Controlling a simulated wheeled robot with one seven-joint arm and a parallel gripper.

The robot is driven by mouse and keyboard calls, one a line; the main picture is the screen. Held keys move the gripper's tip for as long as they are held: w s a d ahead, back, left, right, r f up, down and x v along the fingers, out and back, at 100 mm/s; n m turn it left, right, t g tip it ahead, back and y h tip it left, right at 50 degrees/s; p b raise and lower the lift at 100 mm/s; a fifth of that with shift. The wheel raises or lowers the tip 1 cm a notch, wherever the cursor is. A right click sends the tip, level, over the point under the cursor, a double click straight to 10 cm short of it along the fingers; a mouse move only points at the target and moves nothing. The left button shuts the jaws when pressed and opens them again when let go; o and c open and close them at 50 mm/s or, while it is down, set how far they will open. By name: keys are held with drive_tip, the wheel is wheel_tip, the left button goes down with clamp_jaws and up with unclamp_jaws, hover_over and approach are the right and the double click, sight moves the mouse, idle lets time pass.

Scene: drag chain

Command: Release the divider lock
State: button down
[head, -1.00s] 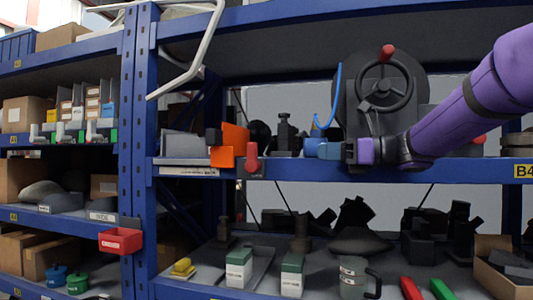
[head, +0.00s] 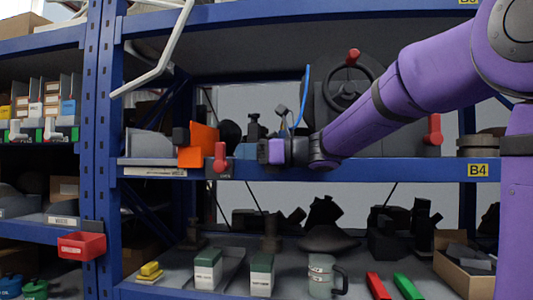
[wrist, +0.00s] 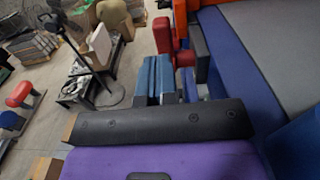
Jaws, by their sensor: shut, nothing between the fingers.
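The divider is an upright orange panel (head: 203,140) at the left end of the middle shelf in the head view, with a black block beside it. A red lever (head: 220,157), apparently the divider lock, stands upright on the shelf's front edge just right of the panel. My gripper (head: 243,151) is just right of the lever, pointing left at it. In the wrist view, the blue fingers (wrist: 165,76) are together and empty. The red lever (wrist: 163,36) shows just beyond their tips; whether they touch it I cannot tell.
The blue shelf beam (head: 350,170) runs below my gripper. A black handwheel (head: 350,85) with a red knob and a blue cable stand behind my arm. Another red lever (head: 433,135) is further right. A red bin (head: 82,245) hangs on the left post.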

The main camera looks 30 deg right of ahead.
sight(219, 145)
drive_tip(key=shift+x, duration=1.35)
drive_tip(key=shift+w+a+r+g+h, duration=0.1)
drive_tip(key=shift+a+r+g+h, duration=0.15)
drive_tip(key=shift+g+h, duration=0.25)
drive_tip(key=shift+w+a+r+g+h, duration=0.2)
drive_tip(key=shift+g+h, duration=0.15)
drive_tip(key=shift+h, duration=0.25)
drive_tip(key=shift+w+a+r+g+h, duration=0.15)
drive_tip(key=shift+g+h, duration=0.2)
drive_tip(key=shift+h, duration=0.25)
drive_tip(key=a+g+h, duration=0.1)
drive_tip(key=h, duration=0.1)
drive_tip(key=w+a+g+h, duration=0.1)
drive_tip(key=g+h, duration=0.1)
drive_tip(key=shift+w+r, duration=0.2)
drive_tip(key=shift+r, duration=0.05)
drive_tip(key=w+a+g+h, duration=0.1)
drive_tip(key=h, duration=0.1)
drive_tip(key=a+f+g+h, duration=0.1)
drive_tip(key=h, duration=0.1)
drive_tip(key=shift+w+a+f+g, duration=0.15)
drive_tip(key=shift+w+a+g, duration=0.05)
drive_tip(key=shift+w+g, duration=0.2)
